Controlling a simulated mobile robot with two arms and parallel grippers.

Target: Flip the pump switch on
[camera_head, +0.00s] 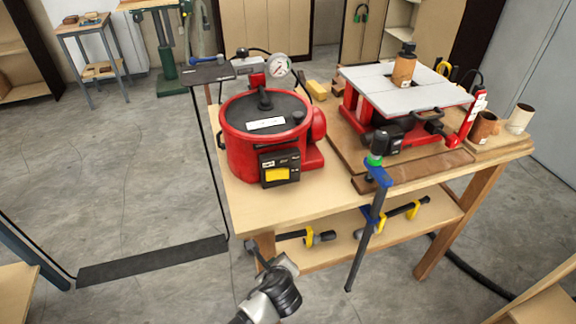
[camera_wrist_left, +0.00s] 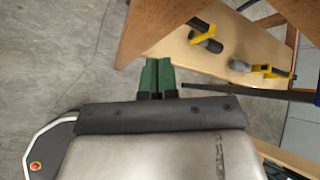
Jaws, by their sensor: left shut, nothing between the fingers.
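A round red machine (camera_head: 240,158) with a black lid, perhaps the pump, stands on the left part of the workbench. A round gauge (camera_head: 278,66) rises behind it, and a black box with a yellow panel (camera_head: 278,174) is on its front. I cannot make out a switch clearly. My left gripper (camera_wrist_left: 158,76) is shut and empty, its green fingertips together in the left wrist view. It is beside the bench's wooden leg and lower shelf. In the head view one arm of mine shows low in front of the bench, with its fingertips unclear. My right gripper is not in view.
The workbench (camera_head: 262,208) also carries a red machine with a grey table top (camera_head: 395,92). A long bar clamp (camera_head: 372,215) hangs at its front edge. More clamps lie on the lower shelf (camera_head: 340,244). A dark strip (camera_head: 150,262) lies on the floor at left.

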